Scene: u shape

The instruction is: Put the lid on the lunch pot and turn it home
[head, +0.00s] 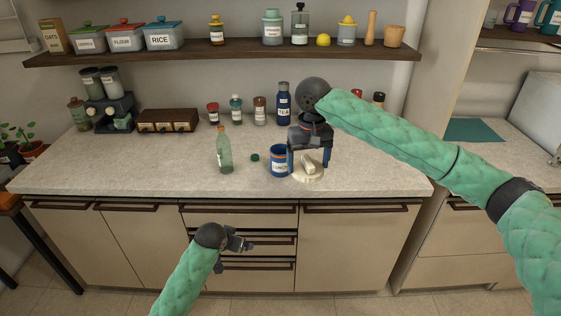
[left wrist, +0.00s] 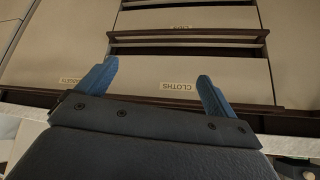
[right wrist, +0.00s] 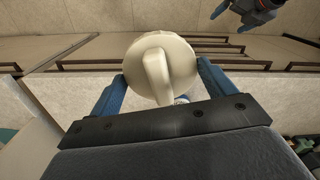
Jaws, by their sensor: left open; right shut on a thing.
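The lunch pot (head: 278,162) is a blue, open-topped pot with a white label, standing near the counter's front. The cream round lid (head: 312,177) with a raised bar handle shows just right of the pot. My right gripper (head: 309,160) is shut on the lid, with a finger on each side; the right wrist view shows the lid (right wrist: 160,68) between the fingertips. I cannot tell how far it is above the counter. A small part of the pot may show below the lid there. My left gripper (head: 240,243) is open and empty, low in front of the drawers (left wrist: 200,75).
A green bottle (head: 225,155) and a small green cap (head: 255,157) stand left of the pot. Several jars and a dark blue tea bottle (head: 283,103) line the back.

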